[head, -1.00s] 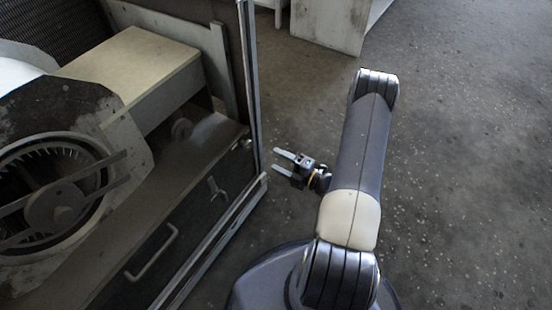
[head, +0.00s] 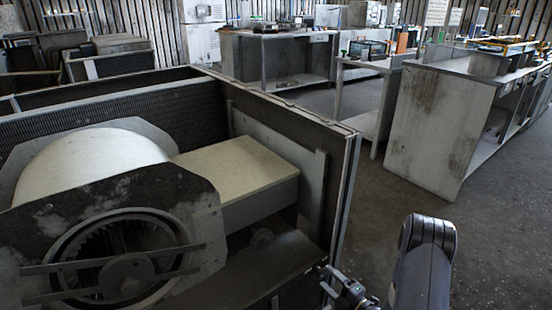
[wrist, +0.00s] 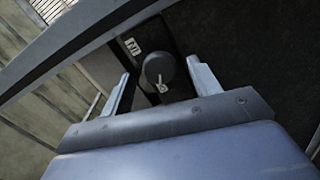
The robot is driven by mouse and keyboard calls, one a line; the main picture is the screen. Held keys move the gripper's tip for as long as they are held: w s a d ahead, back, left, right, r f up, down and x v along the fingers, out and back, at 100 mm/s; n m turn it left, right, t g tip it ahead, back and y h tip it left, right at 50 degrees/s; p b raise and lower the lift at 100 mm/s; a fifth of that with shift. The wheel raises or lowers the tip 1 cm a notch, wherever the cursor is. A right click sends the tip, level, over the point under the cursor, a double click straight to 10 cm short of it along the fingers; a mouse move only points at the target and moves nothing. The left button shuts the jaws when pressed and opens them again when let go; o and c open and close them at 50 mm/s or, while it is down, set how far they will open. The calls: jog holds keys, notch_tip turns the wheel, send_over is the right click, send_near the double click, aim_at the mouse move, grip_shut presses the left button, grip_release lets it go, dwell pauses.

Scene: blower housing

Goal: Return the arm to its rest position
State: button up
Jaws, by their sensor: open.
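The open housing holds a blower drum and fan (head: 125,265) and a beige box (head: 238,168) at left. A worn grey cabinet (head: 435,125) stands at right, with workbenches (head: 285,60) behind. Speckled floor (head: 500,235) is clear right of my arm.

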jog(key=shift+x, duration=0.9)
jog(key=shift+s+d, duration=0.15)
